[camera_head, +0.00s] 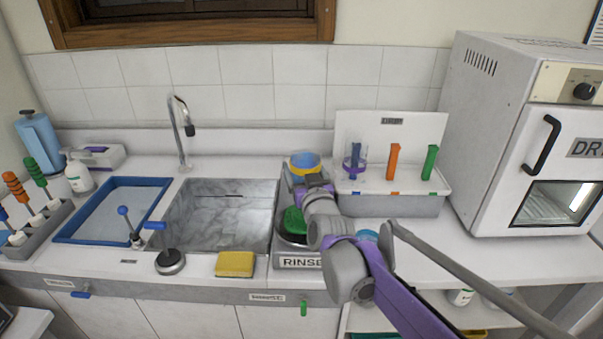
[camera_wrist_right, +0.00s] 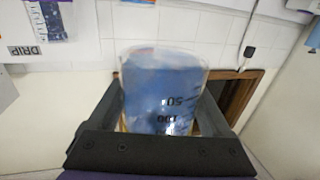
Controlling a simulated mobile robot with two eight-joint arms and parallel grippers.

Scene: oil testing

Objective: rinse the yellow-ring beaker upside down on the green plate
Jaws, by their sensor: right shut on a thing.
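The yellow-ring beaker (camera_head: 305,160) is held above the rinse station in the head view. It looks blue with a yellow band; I cannot tell for sure which way up it is. In the right wrist view the beaker (camera_wrist_right: 162,90) stands between the fingers, clear with blue inside and black marks. My right gripper (camera_head: 308,177) is shut on it; the fingers (camera_wrist_right: 160,100) flank its sides. The green plate (camera_head: 294,220) sits in the rinse station (camera_head: 300,262), below and partly hidden by my right arm. My left gripper is not in view.
The sink (camera_head: 220,215) with its faucet (camera_head: 182,130) lies left of the rinse station. The drip rack (camera_head: 392,204) at right holds a purple-ring beaker (camera_head: 354,160) and coloured posts. A white drying oven (camera_head: 535,130) stands far right. A yellow sponge (camera_head: 235,264) lies in front of the sink.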

